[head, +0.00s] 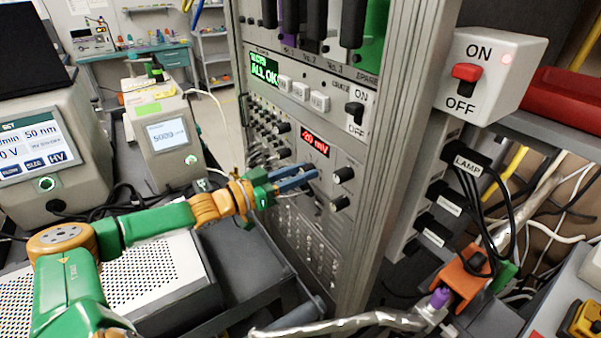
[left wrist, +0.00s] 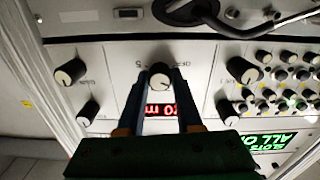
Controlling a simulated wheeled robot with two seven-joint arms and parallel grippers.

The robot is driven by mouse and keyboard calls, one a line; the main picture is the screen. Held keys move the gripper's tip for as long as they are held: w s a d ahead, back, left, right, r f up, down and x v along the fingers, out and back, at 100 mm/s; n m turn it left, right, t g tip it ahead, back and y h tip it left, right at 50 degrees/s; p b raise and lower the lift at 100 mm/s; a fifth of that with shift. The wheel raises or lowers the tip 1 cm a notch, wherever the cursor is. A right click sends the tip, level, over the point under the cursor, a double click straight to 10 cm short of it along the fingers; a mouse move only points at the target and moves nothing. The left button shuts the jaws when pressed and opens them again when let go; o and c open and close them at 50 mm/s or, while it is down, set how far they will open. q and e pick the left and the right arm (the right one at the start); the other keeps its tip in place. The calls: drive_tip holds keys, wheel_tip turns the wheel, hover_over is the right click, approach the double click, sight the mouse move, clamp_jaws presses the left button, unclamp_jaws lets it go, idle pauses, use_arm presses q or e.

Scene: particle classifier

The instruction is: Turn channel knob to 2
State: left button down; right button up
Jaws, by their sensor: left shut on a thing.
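A grey instrument panel (head: 322,218) stands in the middle of the head view, with a red display (head: 315,145) and several black knobs. My left gripper (head: 312,174) reaches it from the left, its blue fingers against the panel just below the display. In the left wrist view, where the panel appears upside down, my left gripper (left wrist: 162,82) is shut on a dark knob (left wrist: 160,76) with a pale face, between its two fingers. Lettering beside this knob is only partly legible, so its setting cannot be told. The fingers hide this knob in the head view.
Two black knobs (head: 342,175) sit close to the right of the fingers. Smaller knobs (head: 265,128) crowd the panel's left side. An ON/OFF switch box (head: 492,75) and hanging black cables (head: 490,195) are farther right. A grey cart (head: 255,290) stands below my left arm.

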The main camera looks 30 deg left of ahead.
use_arm(q)
drive_tip(key=shift+r+m+p, duration=0.1)
drive_tip(key=shift+m+p, duration=0.5)
drive_tip(key=shift+m, duration=0.4)
drive_tip(key=shift+m+p, duration=0.5)
drive_tip(key=shift+m, duration=0.7)
drive_tip(key=m+p, duration=0.1)
drive_tip(key=m, duration=0.3)
drive_tip(key=shift+f+m, duration=0.2)
drive_tip(key=shift+m, duration=0.1)
drive_tip(key=c, duration=0.6)
unclamp_jaws()
